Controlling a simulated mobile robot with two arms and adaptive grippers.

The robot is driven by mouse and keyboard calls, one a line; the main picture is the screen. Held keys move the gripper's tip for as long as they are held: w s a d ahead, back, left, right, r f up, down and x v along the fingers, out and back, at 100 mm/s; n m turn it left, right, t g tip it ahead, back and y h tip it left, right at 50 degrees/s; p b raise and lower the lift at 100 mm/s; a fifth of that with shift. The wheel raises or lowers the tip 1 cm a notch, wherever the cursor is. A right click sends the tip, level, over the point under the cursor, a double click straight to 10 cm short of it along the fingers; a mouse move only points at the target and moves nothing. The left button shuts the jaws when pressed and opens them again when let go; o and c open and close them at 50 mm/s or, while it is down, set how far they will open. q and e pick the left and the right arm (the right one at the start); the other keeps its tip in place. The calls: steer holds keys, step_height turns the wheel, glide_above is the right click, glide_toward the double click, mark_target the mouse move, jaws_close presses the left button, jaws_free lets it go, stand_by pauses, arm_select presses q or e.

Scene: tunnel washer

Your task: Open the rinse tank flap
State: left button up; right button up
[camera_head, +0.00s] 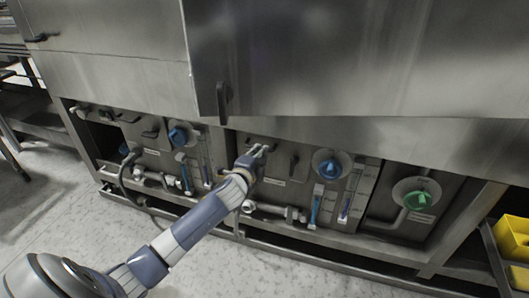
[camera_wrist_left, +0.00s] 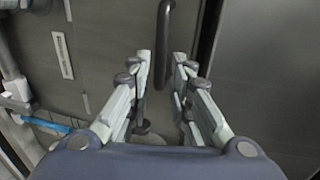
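A dark grey lower panel (camera_head: 278,168) of the washer, which appears to be the flap, is behind my left gripper (camera_head: 260,150) in the head view. Its small label is too small to read. In the left wrist view, a dark bar handle (camera_wrist_left: 165,35) stands out from the panel (camera_wrist_left: 110,30). My left gripper (camera_wrist_left: 162,57) is open, with one finger on each side of the handle's near end. A clear gap shows between the fingers; I cannot tell whether either touches the handle. My right gripper is not in view.
Blue knobs (camera_head: 330,167) and a green knob (camera_head: 416,198) sit along the lower panels. Pipes (camera_head: 272,209) run below. A large steel door (camera_head: 350,60) with a dark handle (camera_head: 223,101) overhangs above. Yellow bins (camera_head: 514,240) stand at the right. The floor in front is clear.

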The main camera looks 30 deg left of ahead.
arm_select(q)
steer(key=shift+b+x, duration=0.4)
steer(key=shift+x, duration=1.8)
jaws_close()
